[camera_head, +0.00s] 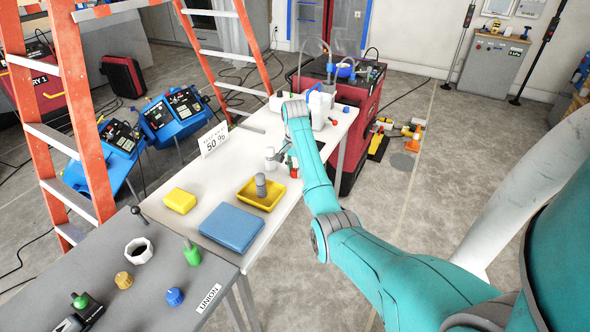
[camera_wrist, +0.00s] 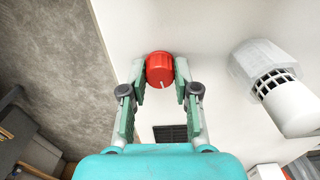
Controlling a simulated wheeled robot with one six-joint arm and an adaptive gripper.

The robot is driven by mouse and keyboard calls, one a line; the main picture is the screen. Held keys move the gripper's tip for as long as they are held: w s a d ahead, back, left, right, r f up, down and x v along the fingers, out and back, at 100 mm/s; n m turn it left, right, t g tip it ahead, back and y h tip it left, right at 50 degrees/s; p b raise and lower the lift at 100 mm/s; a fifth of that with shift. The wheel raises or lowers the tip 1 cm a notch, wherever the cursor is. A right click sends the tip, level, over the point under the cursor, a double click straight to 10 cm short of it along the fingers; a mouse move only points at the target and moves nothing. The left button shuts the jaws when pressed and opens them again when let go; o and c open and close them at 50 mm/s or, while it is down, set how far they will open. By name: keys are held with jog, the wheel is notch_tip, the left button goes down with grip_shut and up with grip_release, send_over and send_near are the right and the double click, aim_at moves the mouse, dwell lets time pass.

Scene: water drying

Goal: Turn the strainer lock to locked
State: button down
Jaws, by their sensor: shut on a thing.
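A round red knob (camera_wrist: 160,69) with a short white mark on its face shows in the wrist view, beside a white surface. I take it to be the strainer lock. The white mark points toward the lower part of the picture, slightly right. My gripper (camera_wrist: 161,76) has its two green-padded fingers on either side of the knob and is shut on it. In the head view my gripper (camera_head: 292,162) is small and partly hidden by my arm, at the right edge of the white table. Any lock labels cannot be read.
A white cylinder with a slotted end (camera_wrist: 285,103) lies right of the knob. On the white table (camera_head: 224,187) are a yellow tray (camera_head: 276,202) with a grey cylinder (camera_head: 261,184), a blue block (camera_head: 232,227) and a yellow sponge (camera_head: 179,200). An orange ladder (camera_head: 82,120) stands left.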

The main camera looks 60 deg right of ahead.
jog(key=shift+m, duration=1.2)
jog(key=c, duration=0.9)
grip_release()
jog(key=shift+o, duration=0.2)
